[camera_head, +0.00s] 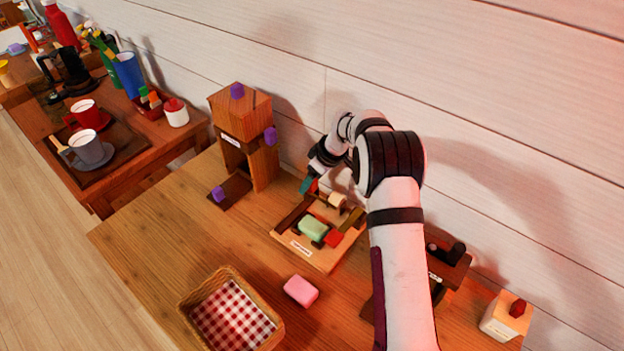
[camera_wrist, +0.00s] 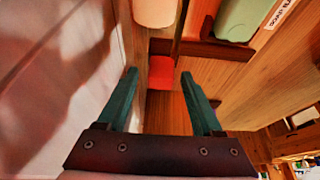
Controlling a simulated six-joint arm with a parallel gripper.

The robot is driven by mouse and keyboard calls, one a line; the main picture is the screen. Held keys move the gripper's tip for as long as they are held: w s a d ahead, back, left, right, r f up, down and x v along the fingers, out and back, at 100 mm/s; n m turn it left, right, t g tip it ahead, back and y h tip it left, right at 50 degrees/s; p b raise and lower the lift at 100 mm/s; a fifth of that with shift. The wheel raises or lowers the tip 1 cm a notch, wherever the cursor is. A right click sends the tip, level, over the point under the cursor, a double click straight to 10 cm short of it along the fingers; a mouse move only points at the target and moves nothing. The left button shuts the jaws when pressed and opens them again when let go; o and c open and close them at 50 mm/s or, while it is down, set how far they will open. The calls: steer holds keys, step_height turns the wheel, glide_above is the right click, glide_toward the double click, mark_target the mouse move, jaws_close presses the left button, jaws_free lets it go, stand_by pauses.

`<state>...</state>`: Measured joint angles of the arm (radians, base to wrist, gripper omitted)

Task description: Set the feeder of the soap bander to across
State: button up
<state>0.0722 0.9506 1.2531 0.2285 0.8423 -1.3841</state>
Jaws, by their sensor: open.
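The soap bander (camera_head: 297,255) is a light wooden board with a label on its front edge, on the table. A green soap (camera_head: 312,228) lies on it, also in the wrist view (camera_wrist: 240,18). A red block (camera_head: 333,239) sits at its right front. A cream roller (camera_head: 338,200) stands at its back, also in the wrist view (camera_wrist: 155,10). My gripper (camera_wrist: 158,72) is open with teal fingers; its tip (camera_head: 306,186) shows at the bander's back left. A red piece (camera_wrist: 168,72) appears between the fingertips, not visibly gripped. I cannot tell which part is the feeder.
A pink soap (camera_head: 301,291) and a basket with checked cloth (camera_head: 186,302) are in front. A wooden stand with purple knobs (camera_head: 240,108) is left of the bander. My arm hides part of a dark wooden device (camera_head: 445,262) at right. The wall is close behind.

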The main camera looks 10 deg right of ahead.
steer(key=shift+f, duration=0.15)
jaws_close()
stand_by(1.4)
